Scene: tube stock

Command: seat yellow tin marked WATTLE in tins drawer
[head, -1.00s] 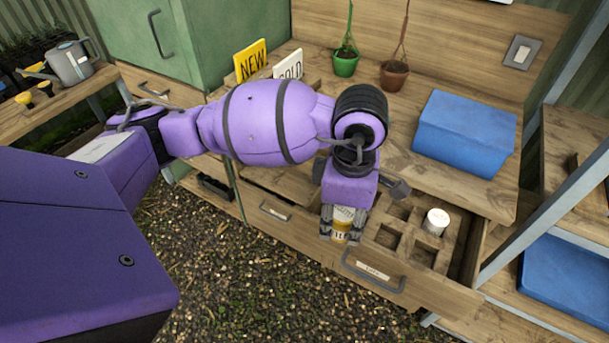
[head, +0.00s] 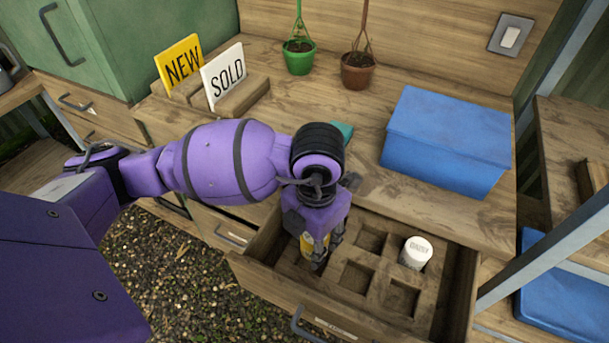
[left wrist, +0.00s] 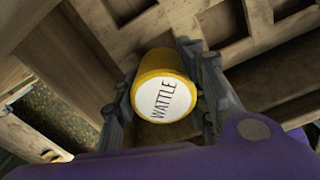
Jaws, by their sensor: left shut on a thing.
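The yellow tin (head: 308,243) shows in part between the fingers of my left gripper (head: 318,252). In the left wrist view the tin (left wrist: 175,65) has a white lid marked WATTLE, with a finger on each side. My left gripper is shut on it, above the left part of the open tins drawer (head: 268,292). I cannot tell whether the tin's base is inside a compartment. The drawer has a wooden insert with several square compartments. A white tin (head: 413,256) sits in a right rear one. My right gripper is not in view.
A blue box (head: 445,140) stands on the worktop behind the drawer. NEW (head: 181,65) and SOLD (head: 224,76) cards stand in wooden holders at the back left. A green pot (head: 299,60) and a brown pot (head: 358,72) stand behind. A metal post (head: 545,255) rises right of the drawer.

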